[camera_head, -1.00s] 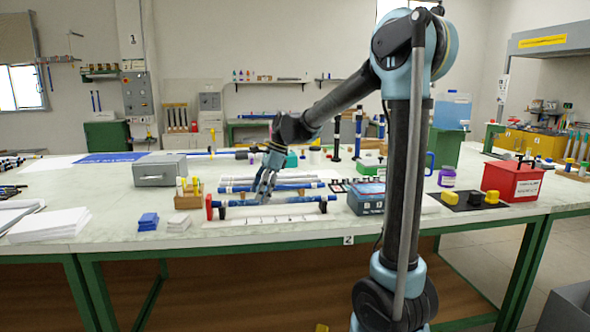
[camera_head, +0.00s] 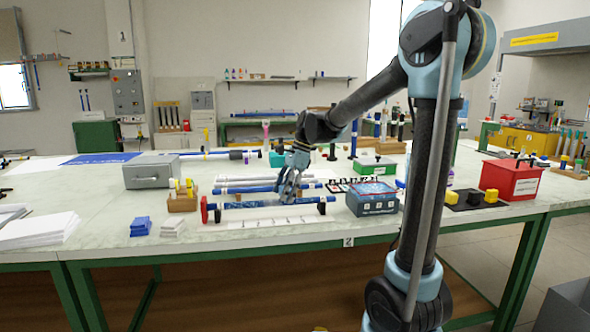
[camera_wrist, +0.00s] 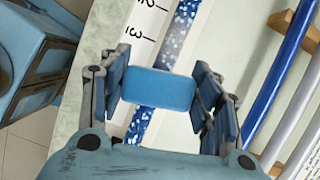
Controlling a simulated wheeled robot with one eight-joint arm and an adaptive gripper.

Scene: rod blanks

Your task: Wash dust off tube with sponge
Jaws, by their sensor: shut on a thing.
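My gripper (camera_head: 288,192) is shut on a blue sponge (camera_wrist: 160,88), which sits between the fingers in the wrist view. The sponge lies across the tube (camera_wrist: 186,22), a blue tube with white dust specks. Specks show on both sides of the sponge. Whether the sponge presses on the tube or hovers just above it is hard to tell. In the head view the tube (camera_head: 250,205) lies level between a red end piece (camera_head: 205,210) and a black support (camera_head: 322,206), over a white strip with numbered marks (camera_wrist: 138,35).
Blue and white rods (camera_head: 262,180) lie on a wooden rack behind the tube. A blue-grey box (camera_head: 372,205) stands close to its right end. Blue pads (camera_head: 140,227) and white pads (camera_head: 172,227) lie at front left. A grey metal box (camera_head: 151,172) and red bin (camera_head: 510,179) stand farther out.

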